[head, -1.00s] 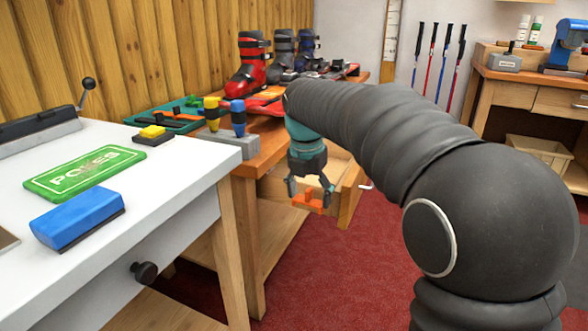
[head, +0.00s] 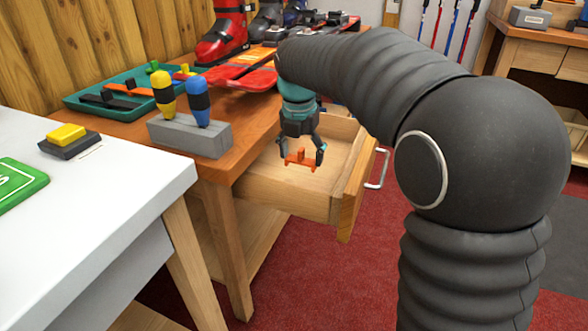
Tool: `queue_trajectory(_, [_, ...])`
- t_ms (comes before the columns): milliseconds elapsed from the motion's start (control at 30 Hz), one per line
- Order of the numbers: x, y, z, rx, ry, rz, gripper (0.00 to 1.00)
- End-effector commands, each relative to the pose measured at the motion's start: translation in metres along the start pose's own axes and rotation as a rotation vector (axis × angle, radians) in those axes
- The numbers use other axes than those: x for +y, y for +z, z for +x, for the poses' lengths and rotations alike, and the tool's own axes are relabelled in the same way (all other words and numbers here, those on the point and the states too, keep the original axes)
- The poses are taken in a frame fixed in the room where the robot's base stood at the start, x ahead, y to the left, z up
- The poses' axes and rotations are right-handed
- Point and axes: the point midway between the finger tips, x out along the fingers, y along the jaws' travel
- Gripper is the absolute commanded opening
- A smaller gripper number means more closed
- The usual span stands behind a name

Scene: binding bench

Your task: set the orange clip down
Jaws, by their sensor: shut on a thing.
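My gripper (head: 302,150) points down and is shut on the orange clip (head: 300,160). The clip hangs between the fingertips, in front of the open wooden drawer (head: 346,200) as I see it. Whether the clip is above the drawer's inside or short of it is hard to tell from this view. The part of the drawer floor that shows looks bare. My arm hides some of the drawer's far side.
The wooden bench (head: 232,165) holds a grey block (head: 190,136) with a yellow and a blue tool, a teal tray (head: 108,108), red skis (head: 245,78) and ski boots (head: 222,35). A white table (head: 120,180) stands at the left. Red carpet (head: 290,290) is open below.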

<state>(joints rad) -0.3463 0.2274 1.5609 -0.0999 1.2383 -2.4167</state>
Motion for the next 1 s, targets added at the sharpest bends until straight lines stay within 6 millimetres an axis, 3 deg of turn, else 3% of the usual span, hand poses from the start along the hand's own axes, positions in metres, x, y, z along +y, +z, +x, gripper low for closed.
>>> queue_trajectory(100, [-0.001,-0.003,0.020,0.001,-0.002,0.002,0.44])
queue_trajectory(333, [0.000,-0.005,0.035,0.001,-0.001,0.000,0.44])
queue_trajectory(567, [0.001,-0.011,0.064,0.001,-0.001,-0.003,0.44])
queue_trajectory(967, [0.001,-0.011,0.068,0.000,0.000,-0.003,0.44])
queue_trajectory(1000, [0.001,-0.011,0.068,0.000,0.000,-0.003,0.84])
